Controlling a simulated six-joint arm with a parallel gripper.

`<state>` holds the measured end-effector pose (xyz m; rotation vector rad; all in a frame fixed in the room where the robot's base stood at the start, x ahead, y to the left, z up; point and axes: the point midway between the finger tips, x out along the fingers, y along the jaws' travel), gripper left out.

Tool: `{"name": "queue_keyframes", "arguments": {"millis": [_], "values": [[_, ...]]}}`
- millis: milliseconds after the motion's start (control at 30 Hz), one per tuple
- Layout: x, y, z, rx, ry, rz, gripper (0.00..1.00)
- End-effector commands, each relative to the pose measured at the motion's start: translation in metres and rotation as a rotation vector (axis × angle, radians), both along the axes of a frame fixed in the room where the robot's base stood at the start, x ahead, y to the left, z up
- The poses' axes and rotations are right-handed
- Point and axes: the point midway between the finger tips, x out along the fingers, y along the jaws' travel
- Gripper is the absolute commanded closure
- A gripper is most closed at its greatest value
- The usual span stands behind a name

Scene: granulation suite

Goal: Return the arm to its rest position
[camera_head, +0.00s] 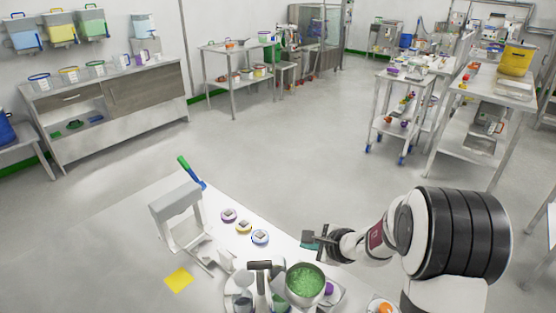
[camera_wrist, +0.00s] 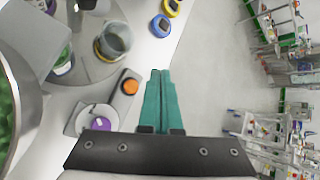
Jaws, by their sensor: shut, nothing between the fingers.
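My gripper (camera_head: 312,241) is at the right edge of the white table (camera_head: 130,240) in the head view, with the arm reaching in from the right. In the wrist view its two teal fingers (camera_wrist: 158,100) lie together, shut with nothing between them. The fingers point past the table edge, above the floor. A metal bowl of green granules (camera_head: 305,284) stands just below and left of the gripper in the head view. The bowl's rim also shows at the left of the wrist view (camera_wrist: 30,85).
Round containers with purple (camera_head: 229,215), yellow (camera_head: 243,227) and blue (camera_head: 260,237) rims sit on the table. A grey stand (camera_head: 178,215) and a yellow square (camera_head: 179,280) are to the left. A steel cart (camera_head: 400,105) stands beyond. Open floor (camera_head: 290,140) lies behind the table.

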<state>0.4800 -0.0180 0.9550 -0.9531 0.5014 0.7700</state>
Motion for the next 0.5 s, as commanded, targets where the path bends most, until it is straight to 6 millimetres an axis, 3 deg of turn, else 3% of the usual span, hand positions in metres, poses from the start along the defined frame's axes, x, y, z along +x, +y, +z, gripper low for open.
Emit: {"name": "queue_keyframes", "arguments": {"millis": [67, 133, 167, 200, 267, 300, 400, 500], "values": [[-0.014, 0.022, 0.039, -0.030, -0.054, 0.137, 1.00], [-0.051, 0.061, 0.070, -0.067, -0.079, 0.341, 1.00], [-0.074, 0.078, 0.083, -0.092, -0.084, 0.446, 1.00], [-0.111, 0.097, 0.096, -0.133, -0.077, 0.592, 1.00], [-0.171, 0.112, 0.107, -0.215, -0.045, 0.796, 1.00], [-0.211, 0.114, 0.108, -0.279, -0.009, 0.916, 1.00], [-0.289, 0.096, 0.103, -0.447, 0.100, 1.130, 1.00], [-0.333, 0.070, 0.097, -0.583, 0.194, 1.231, 1.00]]}}
